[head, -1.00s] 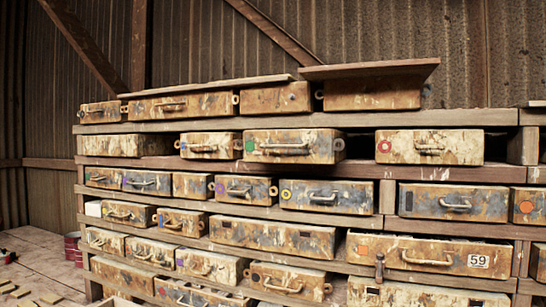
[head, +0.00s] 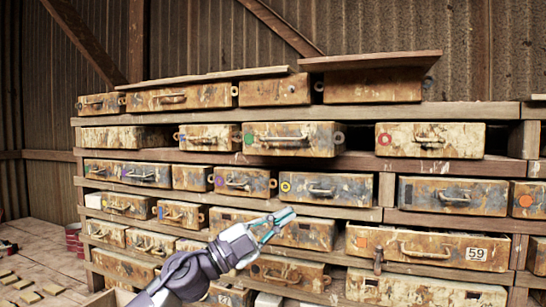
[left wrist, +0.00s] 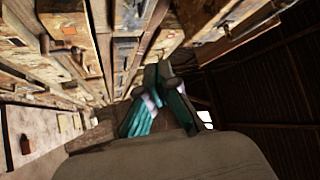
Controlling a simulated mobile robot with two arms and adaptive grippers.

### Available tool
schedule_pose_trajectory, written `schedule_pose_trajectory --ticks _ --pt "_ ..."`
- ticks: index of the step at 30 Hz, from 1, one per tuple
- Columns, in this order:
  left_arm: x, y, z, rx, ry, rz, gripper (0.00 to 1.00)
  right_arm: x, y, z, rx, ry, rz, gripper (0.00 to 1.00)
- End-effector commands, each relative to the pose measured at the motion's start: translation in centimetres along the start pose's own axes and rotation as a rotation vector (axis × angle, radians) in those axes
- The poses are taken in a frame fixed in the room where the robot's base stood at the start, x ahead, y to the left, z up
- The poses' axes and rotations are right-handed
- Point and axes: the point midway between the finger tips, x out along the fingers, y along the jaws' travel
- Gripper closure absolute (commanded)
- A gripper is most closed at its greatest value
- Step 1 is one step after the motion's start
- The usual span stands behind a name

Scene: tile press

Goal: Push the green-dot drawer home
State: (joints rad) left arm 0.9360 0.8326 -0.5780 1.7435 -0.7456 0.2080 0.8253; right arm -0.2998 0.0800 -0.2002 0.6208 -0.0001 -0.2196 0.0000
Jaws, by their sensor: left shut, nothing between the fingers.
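The green-dot drawer (head: 293,139) is a rusty, paint-worn box with a bar handle, in the second row from the top of the rack. Its green dot is at the left end of its front. The front stands forward in its bay, with dark gaps beside it; how far out it is I cannot tell exactly. My left gripper (head: 284,220) is shut and empty, below and apart from this drawer, in front of the lower rows. Its teal fingers also show in the left wrist view (left wrist: 160,98). I cannot pick out the green dot there. My right gripper is not in view.
A yellow-ring drawer (head: 327,188) lies between my left gripper and the green-dot drawer's level. A red-ring drawer (head: 430,140) stands to the right in the same row. Open space lies before the rack.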

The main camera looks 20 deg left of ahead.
Motion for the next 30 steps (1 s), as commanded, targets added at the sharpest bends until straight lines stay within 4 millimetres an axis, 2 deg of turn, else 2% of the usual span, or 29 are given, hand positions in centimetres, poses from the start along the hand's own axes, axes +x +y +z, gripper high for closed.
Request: schedule_pose_trajectory --ticks 1,6,9,12,15,19,30 --pt "0.2 -3.2 -0.8 0.088 0.034 0.058 1.00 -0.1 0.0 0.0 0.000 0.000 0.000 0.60" --pt "-1.6 -9.9 -1.4 0.264 0.035 0.268 1.00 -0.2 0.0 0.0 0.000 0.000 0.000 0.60" --pt "-3.3 -13.0 -1.3 0.317 -0.009 0.350 1.00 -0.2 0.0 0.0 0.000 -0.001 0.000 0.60" --pt "-4.8 -14.9 -1.1 0.340 -0.048 0.402 1.00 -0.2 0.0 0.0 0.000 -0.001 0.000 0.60" --pt "-5.4 -15.8 -1.0 0.349 -0.070 0.427 1.00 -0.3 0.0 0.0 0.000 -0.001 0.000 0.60" --pt "-4.6 -15.6 -0.8 0.348 -0.074 0.436 1.00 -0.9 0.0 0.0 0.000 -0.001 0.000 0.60" --pt "2.5 -12.8 0.0 0.347 -0.069 0.434 1.00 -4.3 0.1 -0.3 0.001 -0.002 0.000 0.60"
